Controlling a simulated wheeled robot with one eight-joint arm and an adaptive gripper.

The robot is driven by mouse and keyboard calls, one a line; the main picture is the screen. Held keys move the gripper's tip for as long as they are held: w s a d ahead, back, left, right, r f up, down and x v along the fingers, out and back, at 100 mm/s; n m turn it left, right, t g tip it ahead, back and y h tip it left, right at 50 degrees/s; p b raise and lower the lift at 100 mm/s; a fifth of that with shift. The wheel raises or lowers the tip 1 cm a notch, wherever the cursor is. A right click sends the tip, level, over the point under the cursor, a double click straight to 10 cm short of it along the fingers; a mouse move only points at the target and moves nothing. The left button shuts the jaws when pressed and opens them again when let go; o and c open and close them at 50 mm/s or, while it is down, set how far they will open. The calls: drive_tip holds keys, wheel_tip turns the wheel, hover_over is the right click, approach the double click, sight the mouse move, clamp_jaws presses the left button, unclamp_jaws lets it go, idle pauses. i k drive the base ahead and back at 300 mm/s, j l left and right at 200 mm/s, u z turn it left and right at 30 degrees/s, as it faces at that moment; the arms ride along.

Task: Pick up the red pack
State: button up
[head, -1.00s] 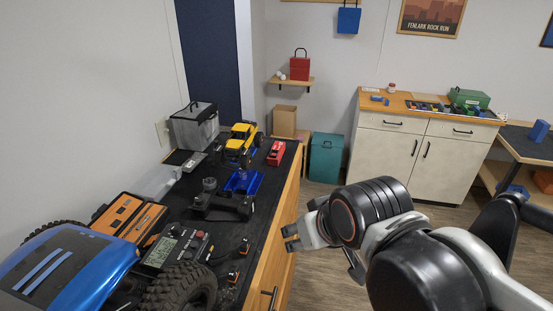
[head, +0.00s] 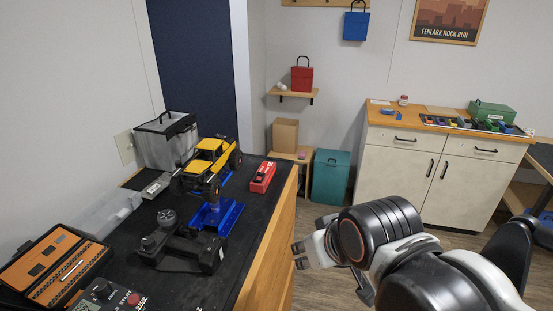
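A red pack (head: 262,177), a small box shape with dark and pale markings on top, lies on the black bench top (head: 255,215) near its right edge. It is right of the yellow crawler and nothing covers it. My gripper (head: 332,274) is in the lower middle of the head view, right of the bench's wooden side. Its fingers appear spread, with nothing seen between them. It is well apart from the red pack, lower and to the right in the picture.
A yellow crawler (head: 209,161) on a blue stand (head: 217,215) and a black controller (head: 178,248) stand left of the pack. A clear-sided case (head: 165,142) is behind. A red bag (head: 302,77) sits on a wall shelf. Floor shows between bench and white cabinet (head: 392,165).

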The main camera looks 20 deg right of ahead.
sight(259, 183)
drive_tip(key=i+l, duration=0.8)
drive_tip(key=l, duration=0.15)
drive_tip(key=i+l, duration=0.85)
drive_tip(key=i+l+u, duration=0.5)
drive_tip(key=l, duration=0.2)
drive_tip(key=l+u, duration=0.25)
drive_tip(key=i+l+u, duration=0.25)
drive_tip(key=l, duration=0.3)
drive_tip(key=k+u, duration=0.1)
drive_tip(key=u, duration=0.95)
